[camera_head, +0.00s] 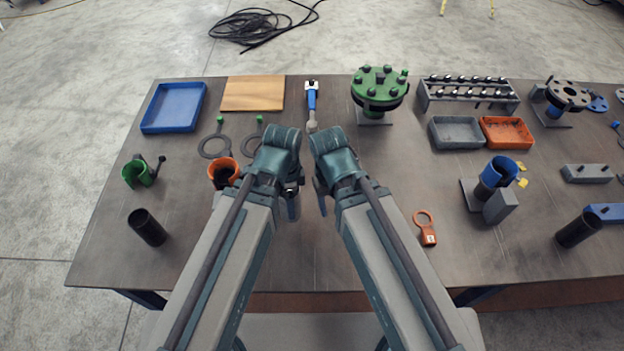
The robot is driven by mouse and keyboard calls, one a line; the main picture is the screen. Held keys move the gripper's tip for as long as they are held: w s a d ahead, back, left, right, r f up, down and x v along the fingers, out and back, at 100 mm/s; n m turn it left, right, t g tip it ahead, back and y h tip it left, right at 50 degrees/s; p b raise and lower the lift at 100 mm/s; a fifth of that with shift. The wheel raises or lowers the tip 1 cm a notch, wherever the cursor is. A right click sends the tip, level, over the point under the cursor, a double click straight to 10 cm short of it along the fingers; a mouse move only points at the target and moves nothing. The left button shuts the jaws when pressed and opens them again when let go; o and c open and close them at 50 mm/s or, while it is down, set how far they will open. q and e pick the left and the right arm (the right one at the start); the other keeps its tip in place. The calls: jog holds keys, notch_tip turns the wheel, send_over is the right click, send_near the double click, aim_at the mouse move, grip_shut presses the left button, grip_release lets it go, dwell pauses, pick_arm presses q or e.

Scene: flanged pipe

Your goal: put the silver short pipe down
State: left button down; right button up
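I cannot make out a silver short pipe in the head view; my arms and wrists hide part of the middle of the table. A dark short pipe (147,228) is on the left of the table, and another dark pipe (578,229) is on the right. My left gripper (291,203) and my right gripper (320,196) point down side by side over the middle of the table. Their wrists cover most of the fingers, so I cannot see whether either is open or holds anything.
A blue tray (174,107) and a wooden board (253,93) lie at the back left. A green flange (380,88) on a stand, a bolt rack (468,94), and grey (457,133) and orange (507,133) bins are back right. A blue-topped holder (497,172) stands right.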

pick_arm(q)
jog(key=w+d, duration=0.2)
jog(key=w, duration=0.5)
jog(key=w+d+f+b, duration=0.1)
jog(key=w+d, duration=0.2)
jog(key=w, duration=0.4)
jog(key=shift+f, duration=0.2)
pick_arm(e)
jog(key=shift+f, duration=0.7)
pick_arm(q)
jog(key=f+b, duration=0.1)
jog(key=b, duration=0.1)
jog(key=w+f+b, duration=0.1)
jog(key=f+b, duration=0.1)
jog(key=shift+d+f, duration=0.1)
jog(key=shift+f, duration=0.2)
pick_arm(e)
notch_tip(320, 180, down, 4)
jog(key=shift+r, duration=0.2)
pick_arm(q)
jog(key=shift+f, duration=0.25)
pick_arm(e)
jog(key=shift+f, duration=0.25)
pick_arm(q)
grip_release()
jog(key=shift+r, duration=0.1)
pick_arm(e)
jog(key=shift+r, duration=0.15)
